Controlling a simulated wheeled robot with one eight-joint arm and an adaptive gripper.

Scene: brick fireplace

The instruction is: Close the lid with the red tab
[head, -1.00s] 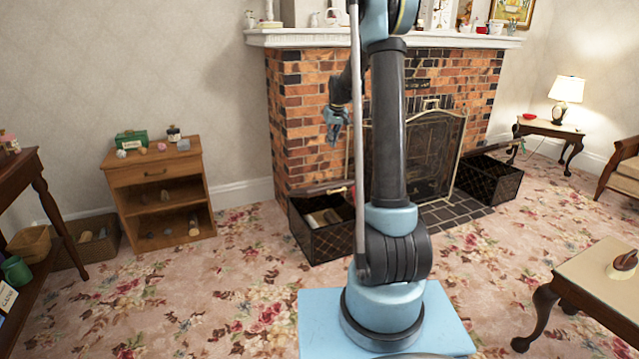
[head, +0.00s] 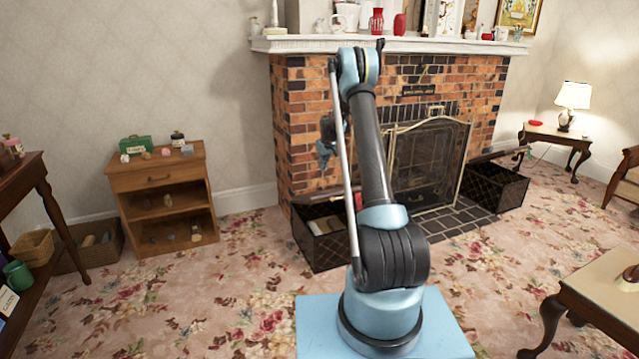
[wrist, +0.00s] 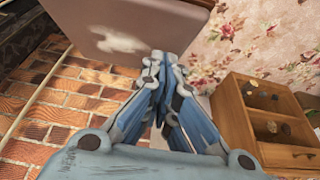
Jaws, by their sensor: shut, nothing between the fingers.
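The left dark woven box (head: 325,243) stands on the carpet by the left end of the hearth. Its lid (head: 316,196) is raised, seen nearly edge-on above the open box. A red tab (head: 358,201) shows at the lid's right end, partly behind my arm. Pale contents show inside the box. My gripper (head: 324,160) hangs just above the lid, beside the brick fireplace. In the wrist view my gripper (wrist: 160,62) has its fingers together and empty, in front of a brown-grey panel that looks like the lid (wrist: 130,28). I cannot tell whether they touch.
A second woven box (head: 497,190) with a raised lid stands at the hearth's right. The brick fireplace (head: 300,130) and its screen (head: 428,160) are close behind my arm. A wooden cabinet (head: 160,200) stands at left. Carpet between cabinet and left box is clear.

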